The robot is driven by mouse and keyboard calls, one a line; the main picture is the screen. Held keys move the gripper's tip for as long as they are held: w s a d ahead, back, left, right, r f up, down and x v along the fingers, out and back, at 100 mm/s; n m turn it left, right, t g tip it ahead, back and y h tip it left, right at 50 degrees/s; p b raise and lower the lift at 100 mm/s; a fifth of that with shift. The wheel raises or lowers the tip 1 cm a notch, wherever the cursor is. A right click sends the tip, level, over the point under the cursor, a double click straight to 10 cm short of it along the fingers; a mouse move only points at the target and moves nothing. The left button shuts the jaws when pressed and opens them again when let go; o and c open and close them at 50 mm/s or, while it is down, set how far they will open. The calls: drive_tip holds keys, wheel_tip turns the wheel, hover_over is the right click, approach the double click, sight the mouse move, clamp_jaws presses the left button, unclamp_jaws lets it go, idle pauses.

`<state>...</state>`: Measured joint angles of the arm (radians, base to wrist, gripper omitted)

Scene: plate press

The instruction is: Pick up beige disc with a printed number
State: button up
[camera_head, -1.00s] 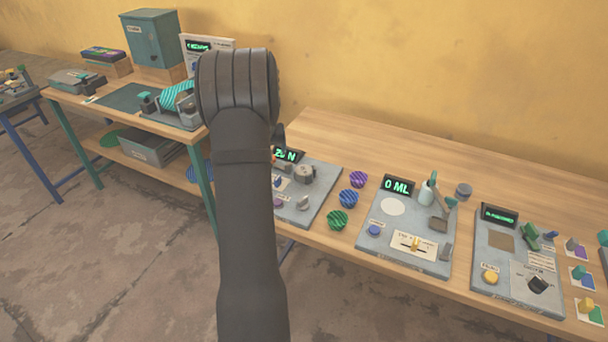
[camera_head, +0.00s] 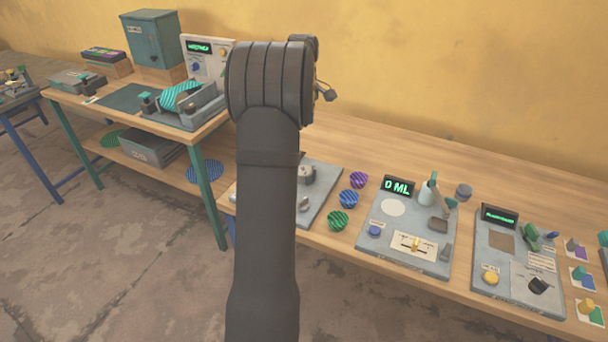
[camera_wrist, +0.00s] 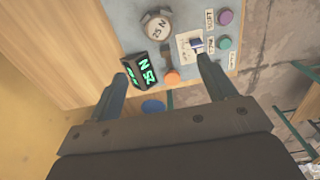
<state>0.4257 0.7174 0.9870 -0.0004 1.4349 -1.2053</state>
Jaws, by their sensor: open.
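A beige disc (camera_wrist: 157,26) with the printed mark "25 N" shows in the wrist view, on top of a dark many-sided block on a grey panel (camera_wrist: 122,20). In the head view the block (camera_head: 307,173) shows beside my arm, partly hidden. My gripper (camera_wrist: 162,82) is open and empty. Its two fingers point toward the panel, and the disc lies beyond the fingertips, apart from them. In the head view my arm hides most of that panel.
A black display (camera_wrist: 146,72) with green "25 N" and an orange knob (camera_wrist: 172,77) lie near the fingertips. A lever base and coloured buttons (camera_wrist: 225,18) sit at right. Purple, blue and green striped discs (camera_head: 348,198) lie beside the panel in the head view.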

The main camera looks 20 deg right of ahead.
wheel_tip(320, 180, down, 17)
drive_tip(key=shift+s+d+f, duration=0.1)
drive_tip(key=shift+d, duration=0.05)
drive_tip(key=c, duration=1.3)
